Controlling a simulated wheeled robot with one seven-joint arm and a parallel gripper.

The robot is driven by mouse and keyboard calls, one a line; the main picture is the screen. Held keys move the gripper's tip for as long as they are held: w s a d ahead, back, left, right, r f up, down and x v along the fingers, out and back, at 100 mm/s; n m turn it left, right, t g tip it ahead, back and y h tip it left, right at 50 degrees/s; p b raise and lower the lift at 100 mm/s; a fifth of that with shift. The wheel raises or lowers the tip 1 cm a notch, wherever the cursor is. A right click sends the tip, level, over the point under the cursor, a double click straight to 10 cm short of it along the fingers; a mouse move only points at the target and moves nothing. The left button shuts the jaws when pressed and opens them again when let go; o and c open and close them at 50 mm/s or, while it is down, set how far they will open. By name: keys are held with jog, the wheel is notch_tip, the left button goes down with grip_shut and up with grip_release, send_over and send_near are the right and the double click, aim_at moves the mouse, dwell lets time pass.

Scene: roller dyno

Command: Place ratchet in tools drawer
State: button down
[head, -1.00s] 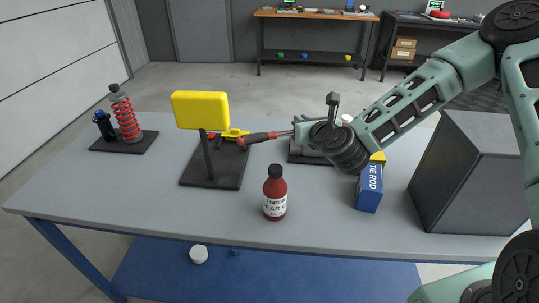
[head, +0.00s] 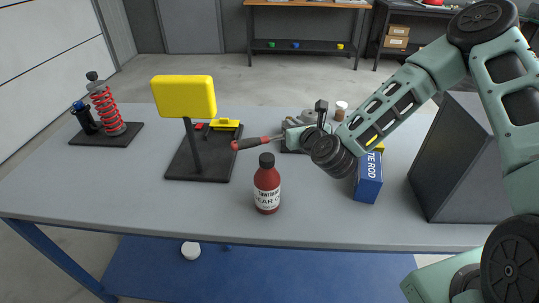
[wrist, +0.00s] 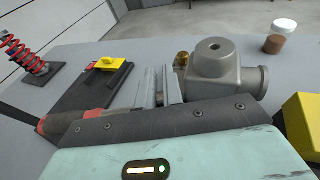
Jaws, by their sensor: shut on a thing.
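The ratchet (head: 258,142) has a red and black handle and a thin metal shaft. My gripper (head: 288,138) is shut on its metal end and holds it over the grey workbench, with the handle pointing left. In the wrist view the red and black handle (wrist: 62,122) sticks out to the left behind my gripper (wrist: 160,88), and the rest of the ratchet is mostly hidden. I cannot make out a tools drawer in either view. A dark grey box-like block (head: 450,165) stands at the right, and its front is not clear.
A red bottle (head: 267,185) stands below the ratchet. A yellow panel on a post (head: 184,97) and a red coil-spring shock (head: 108,108) stand left. A blue tie rod box (head: 368,178) and a grey metal housing (wrist: 215,65) are near my gripper. The bench's front left is clear.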

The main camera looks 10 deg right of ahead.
aim_at(291, 158)
jog(key=shift+f+p, duration=0.35)
jog(key=shift+f, duration=4.3)
jog(key=c, duration=1.5)
grip_release()
jog(key=shift+c, duration=0.2)
jog(key=shift+r, duration=0.15)
